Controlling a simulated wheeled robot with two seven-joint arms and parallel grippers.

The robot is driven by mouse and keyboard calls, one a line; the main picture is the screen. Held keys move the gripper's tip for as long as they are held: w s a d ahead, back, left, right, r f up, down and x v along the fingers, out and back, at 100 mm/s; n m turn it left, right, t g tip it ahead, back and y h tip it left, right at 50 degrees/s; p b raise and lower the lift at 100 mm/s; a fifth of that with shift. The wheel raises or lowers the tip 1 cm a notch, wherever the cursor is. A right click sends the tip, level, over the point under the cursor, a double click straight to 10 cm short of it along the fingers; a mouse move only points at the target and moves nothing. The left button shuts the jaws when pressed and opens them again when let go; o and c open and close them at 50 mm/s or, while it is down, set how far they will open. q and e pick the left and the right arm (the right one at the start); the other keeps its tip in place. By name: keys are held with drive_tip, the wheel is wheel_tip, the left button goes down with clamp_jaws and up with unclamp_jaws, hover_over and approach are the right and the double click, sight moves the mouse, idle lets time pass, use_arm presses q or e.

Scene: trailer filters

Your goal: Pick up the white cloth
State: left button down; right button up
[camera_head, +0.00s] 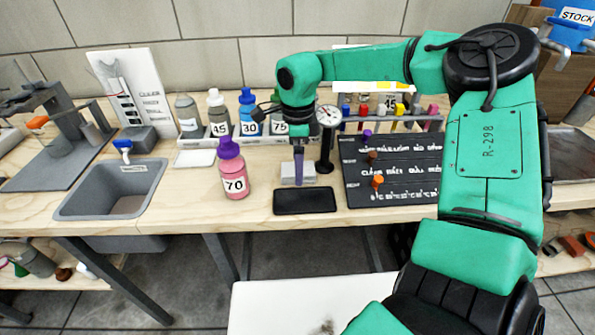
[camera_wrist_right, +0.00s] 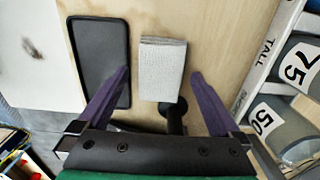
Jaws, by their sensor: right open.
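The white cloth (camera_head: 289,180) is a small folded pale block on the wooden workbench, behind a black tray. In the right wrist view the cloth (camera_wrist_right: 162,68) lies between my two purple fingertips and shows a ribbed surface. My right gripper (camera_head: 299,178) reaches down over the cloth and partly hides it in the head view. In the wrist view the right gripper (camera_wrist_right: 160,72) is open, with a gap on each side of the cloth. Whether the fingertips are down at cloth height is hard to tell. My left gripper is not in view.
The black tray (camera_head: 304,201) lies just in front of the cloth. A dial gauge on a stand (camera_head: 328,138) is close at the right. A pink bottle marked 70 (camera_head: 233,172) stands to the left. Numbered bottles (camera_head: 248,115) line the back. A grey sink (camera_head: 112,190) is at left.

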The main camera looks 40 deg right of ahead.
drive_tip(key=shift+f, duration=0.55)
drive_tip(key=shift+r, duration=0.1)
drive_tip(key=c, duration=1.3)
